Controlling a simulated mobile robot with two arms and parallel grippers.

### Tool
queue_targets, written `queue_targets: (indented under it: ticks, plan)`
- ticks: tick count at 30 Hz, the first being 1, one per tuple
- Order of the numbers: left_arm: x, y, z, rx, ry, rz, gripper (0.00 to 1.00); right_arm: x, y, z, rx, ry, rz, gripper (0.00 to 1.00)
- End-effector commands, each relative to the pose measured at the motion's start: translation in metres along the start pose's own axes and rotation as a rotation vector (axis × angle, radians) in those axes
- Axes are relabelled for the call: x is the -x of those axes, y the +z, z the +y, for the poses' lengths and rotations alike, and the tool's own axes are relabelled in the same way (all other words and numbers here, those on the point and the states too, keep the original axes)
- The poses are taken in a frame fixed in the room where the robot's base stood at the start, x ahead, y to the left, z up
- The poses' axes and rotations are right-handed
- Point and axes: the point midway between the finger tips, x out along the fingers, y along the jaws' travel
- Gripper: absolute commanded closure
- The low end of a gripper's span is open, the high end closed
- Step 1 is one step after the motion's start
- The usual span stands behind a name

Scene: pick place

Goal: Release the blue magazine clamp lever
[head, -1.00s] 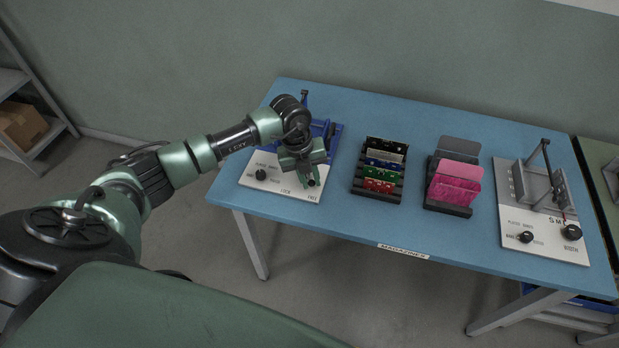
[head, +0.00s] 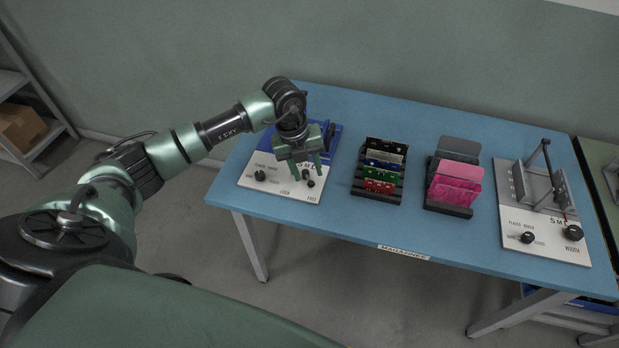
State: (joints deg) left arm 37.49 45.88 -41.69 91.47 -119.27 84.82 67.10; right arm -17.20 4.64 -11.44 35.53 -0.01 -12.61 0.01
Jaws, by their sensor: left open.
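The blue magazine fixture (head: 330,137) stands at the left end of the blue table, on a white base plate (head: 277,187) with printed labels. Most of the blue part is hidden behind my left wrist and gripper. A black knob (head: 260,175) sits at the plate's left. A small black clamp lever knob (head: 309,183) sits at the plate's front right, near the lettering. My left gripper (head: 307,173) points down over the plate with its fingers apart and empty, just above and behind the lever knob. Contact with it cannot be told. My right gripper is not in view.
A black rack (head: 356,190) with several coloured boards and a dark holder (head: 447,208) with pink plates stand mid-table. A grey magazine fixture (head: 545,225) with knobs stands at the right. The blue table (head: 330,220) is clear along its front.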

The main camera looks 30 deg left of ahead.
Motion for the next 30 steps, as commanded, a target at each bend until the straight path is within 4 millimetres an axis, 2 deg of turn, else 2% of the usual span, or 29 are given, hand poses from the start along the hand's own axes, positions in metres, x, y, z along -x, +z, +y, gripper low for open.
queue_targets:
  ticks: [3,9,25,28,30]
  plan:
    - [0.018,0.001,0.000,-0.002,-0.001,-0.003,0.59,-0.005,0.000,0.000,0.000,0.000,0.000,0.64]
    - [0.035,0.000,0.000,-0.001,0.001,-0.001,0.59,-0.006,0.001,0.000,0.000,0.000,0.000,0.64]
    - [0.035,-0.002,-0.001,-0.003,-0.004,0.003,0.59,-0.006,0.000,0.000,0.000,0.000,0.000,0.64]
    - [0.030,-0.014,-0.015,-0.028,-0.059,0.029,0.59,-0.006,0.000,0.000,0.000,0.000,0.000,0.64]
    - [0.025,-0.033,-0.038,-0.062,-0.152,0.070,0.59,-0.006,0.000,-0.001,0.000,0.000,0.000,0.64]
